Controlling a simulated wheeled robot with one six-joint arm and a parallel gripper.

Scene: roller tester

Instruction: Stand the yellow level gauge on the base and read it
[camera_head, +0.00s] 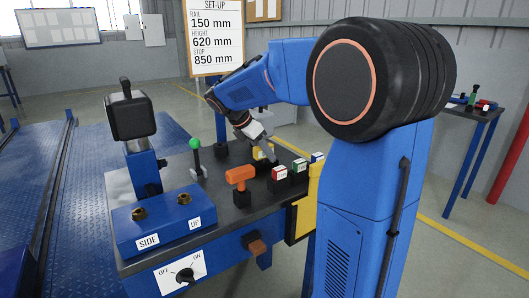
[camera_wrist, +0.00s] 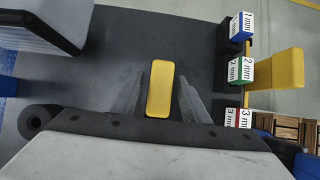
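The yellow level gauge (camera_wrist: 160,89) shows in the wrist view as a plain, rounded yellow block above the dark bench top. My gripper (camera_wrist: 162,85) has one finger on each side of it. A narrow gap seems to show beside each finger, so the fingers look open around it, not closed on it. In the head view my gripper (camera_head: 264,145) is low over the far part of the bench, with a bit of the yellow gauge (camera_head: 262,153) showing beside it. I cannot tell which part is the base or see any reading on the gauge.
Blue 1 mm, green 2 mm (camera_wrist: 238,71) and red 3 mm (camera_head: 279,173) blocks stand right of my gripper. An orange tool (camera_head: 240,176), a green-knobbed lever (camera_head: 195,146) and a blue SIDE/UP box (camera_head: 160,222) occupy the bench (camera_head: 222,212). A set-up board (camera_head: 216,38) stands behind.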

